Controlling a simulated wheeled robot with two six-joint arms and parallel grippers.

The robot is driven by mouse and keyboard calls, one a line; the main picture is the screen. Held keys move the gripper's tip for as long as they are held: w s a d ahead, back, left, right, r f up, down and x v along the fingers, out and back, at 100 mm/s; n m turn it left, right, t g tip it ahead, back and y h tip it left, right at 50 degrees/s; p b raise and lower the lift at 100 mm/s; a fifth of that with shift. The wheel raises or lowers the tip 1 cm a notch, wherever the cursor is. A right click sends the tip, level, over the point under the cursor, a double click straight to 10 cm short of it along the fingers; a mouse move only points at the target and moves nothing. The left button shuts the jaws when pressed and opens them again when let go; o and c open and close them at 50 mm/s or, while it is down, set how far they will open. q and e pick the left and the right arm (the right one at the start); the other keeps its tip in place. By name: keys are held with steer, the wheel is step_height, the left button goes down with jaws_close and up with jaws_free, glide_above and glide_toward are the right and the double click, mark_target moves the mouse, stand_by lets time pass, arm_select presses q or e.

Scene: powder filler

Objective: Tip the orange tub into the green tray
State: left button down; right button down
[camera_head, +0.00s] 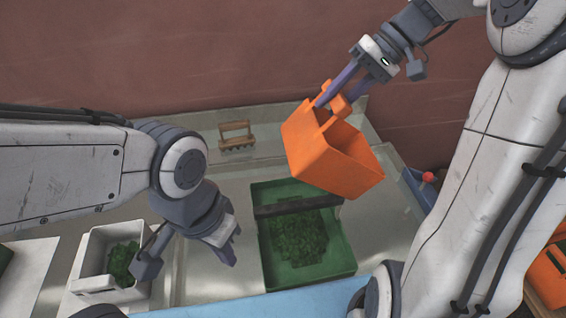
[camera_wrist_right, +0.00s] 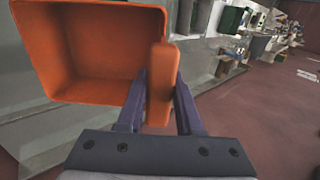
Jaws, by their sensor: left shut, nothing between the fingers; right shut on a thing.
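The orange tub (camera_head: 330,155) is held up in the air, tilted, above the right rear part of the green tray (camera_head: 347,262). My right gripper (camera_head: 334,97) is shut on the tub's handle, and the handle (camera_wrist_right: 162,85) shows between the fingers in the right wrist view. The tub's inside (camera_wrist_right: 95,50) looks empty in the wrist view. The green tray lies on the bench with a heap of dark green bits (camera_head: 298,238) in it and a dark bar across it. My left gripper (camera_head: 232,250) is shut and empty, left of the tray.
A white tub (camera_head: 88,262) with green bits stands at the left. A wooden-handled tool (camera_head: 236,135) lies at the back of the bench. A blue bin (camera_head: 415,185) with a red ball (camera_head: 428,177) is at the right. Another orange container (camera_head: 548,280) is at the lower right.

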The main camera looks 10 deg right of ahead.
step_height(320, 180, up, 2)
steer(key=h+p, duration=0.3)
steer(key=h, duration=0.3)
steer(key=shift+a+r+p, duration=0.1)
steer(key=shift+a+p, duration=0.05)
steer(key=shift+p, duration=0.2)
steer(key=shift+h+p, duration=0.3)
steer(key=shift+h, duration=0.5)
